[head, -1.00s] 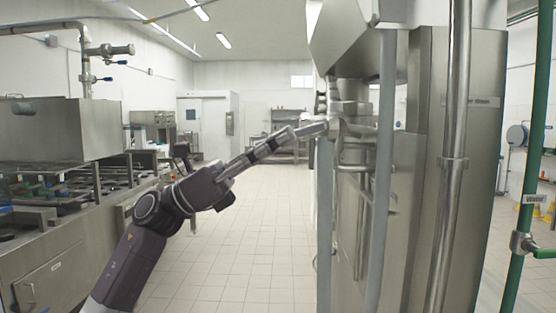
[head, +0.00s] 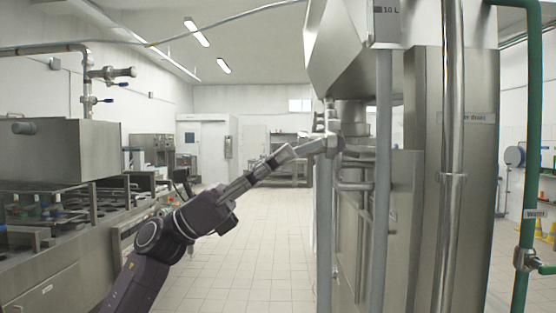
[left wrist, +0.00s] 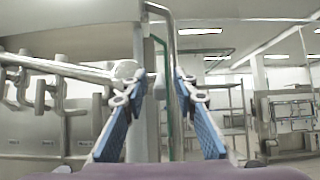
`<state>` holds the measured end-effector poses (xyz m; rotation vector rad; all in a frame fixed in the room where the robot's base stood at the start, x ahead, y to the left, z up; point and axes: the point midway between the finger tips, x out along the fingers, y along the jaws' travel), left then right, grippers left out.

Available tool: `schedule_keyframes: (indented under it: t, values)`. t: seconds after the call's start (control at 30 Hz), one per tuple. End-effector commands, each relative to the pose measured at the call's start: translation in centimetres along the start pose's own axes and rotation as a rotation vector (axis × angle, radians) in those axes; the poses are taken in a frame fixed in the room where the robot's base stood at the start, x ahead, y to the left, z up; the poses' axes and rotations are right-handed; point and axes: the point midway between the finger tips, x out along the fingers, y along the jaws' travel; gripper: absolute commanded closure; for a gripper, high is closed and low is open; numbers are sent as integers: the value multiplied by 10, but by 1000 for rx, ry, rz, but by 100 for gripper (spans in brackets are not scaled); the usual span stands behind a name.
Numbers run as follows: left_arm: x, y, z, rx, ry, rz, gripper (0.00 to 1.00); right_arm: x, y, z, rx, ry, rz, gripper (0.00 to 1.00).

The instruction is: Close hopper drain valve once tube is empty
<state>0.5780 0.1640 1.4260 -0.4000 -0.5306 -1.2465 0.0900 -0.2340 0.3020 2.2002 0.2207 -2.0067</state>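The steel hopper (head: 338,55) with a sloping underside hangs at the upper right of the head view. Steel pipe fittings (head: 330,115) stand below it; I cannot pick out the drain valve handle for certain. My left gripper (head: 318,147) reaches these fittings from the left and overlaps them in the picture. In the left wrist view its two blue-padded fingers (left wrist: 158,95) are apart. A rounded metal end (left wrist: 125,70) of a horizontal bar (left wrist: 62,66) shows by the left fingertip; contact is unclear. The tube's contents are not visible. My right gripper is out of view.
A grey upright post (head: 382,190) and a shiny vertical pipe (head: 453,150) stand before the steel machine (head: 475,205). A green water pipe (head: 531,120) is at far right. A steel counter (head: 70,255) lines the left. The tiled floor (head: 245,265) between is clear.

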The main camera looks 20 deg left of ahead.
Motion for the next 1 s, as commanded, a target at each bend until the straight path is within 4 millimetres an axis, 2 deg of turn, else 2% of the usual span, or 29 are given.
schedule_keyframes:
  t: [0.2,0.33,0.73,0.9,1.0]
  values:
    - [-1,0,0,0,0,0,74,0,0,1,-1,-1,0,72]
    - [-12,1,-1,-1,1,2,74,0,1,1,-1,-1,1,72]
    - [-93,1,-1,-2,1,4,74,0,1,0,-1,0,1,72]
    - [-114,0,0,0,0,1,74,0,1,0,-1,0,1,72]
    - [-119,0,0,-1,0,1,74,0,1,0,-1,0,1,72]
